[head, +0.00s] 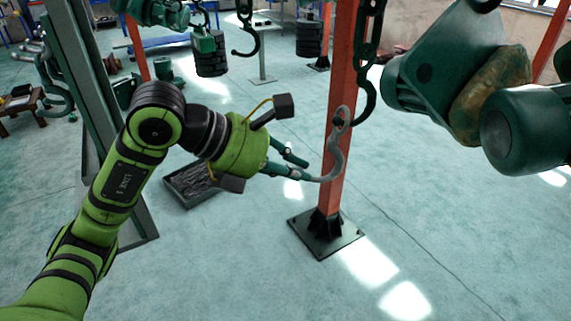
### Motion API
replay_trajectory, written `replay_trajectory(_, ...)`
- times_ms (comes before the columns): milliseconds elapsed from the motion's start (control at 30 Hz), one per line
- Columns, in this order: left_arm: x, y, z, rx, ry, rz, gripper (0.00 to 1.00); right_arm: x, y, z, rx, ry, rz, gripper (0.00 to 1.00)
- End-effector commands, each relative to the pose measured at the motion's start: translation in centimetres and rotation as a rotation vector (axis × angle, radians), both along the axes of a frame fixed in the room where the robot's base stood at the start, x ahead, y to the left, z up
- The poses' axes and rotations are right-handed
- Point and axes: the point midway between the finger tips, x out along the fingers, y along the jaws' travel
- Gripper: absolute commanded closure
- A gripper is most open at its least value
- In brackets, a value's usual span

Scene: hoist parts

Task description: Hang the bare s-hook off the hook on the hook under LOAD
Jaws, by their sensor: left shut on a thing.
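A bare grey s-hook (338,159) is held at its lower end by my left gripper (304,170), which is shut on it. The s-hook stands roughly upright in front of the red post, its upper curl at the top. A dark hook (369,104) hangs on a chain (369,45) at upper centre right. The s-hook's upper curl overlaps the tip of this dark hook in the picture. I cannot tell whether they touch or are linked. No LOAD label is readable. My right gripper is not in view.
A large dark green hoist part (440,60) with rollers fills the upper right, close to the camera. A red post (333,190) stands on a dark base plate (327,236). Another dark hook (248,42) and black weights (211,58) hang behind. A grey tray (186,196) lies on the floor.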

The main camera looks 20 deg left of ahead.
Motion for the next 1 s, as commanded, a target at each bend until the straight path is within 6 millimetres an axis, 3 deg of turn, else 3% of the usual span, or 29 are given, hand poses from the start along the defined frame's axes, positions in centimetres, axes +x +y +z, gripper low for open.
replay_trajectory(1000, 2.3, -2.3, -1.9, -0.12, -0.075, 0.001, 1.0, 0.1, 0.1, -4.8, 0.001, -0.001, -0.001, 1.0)
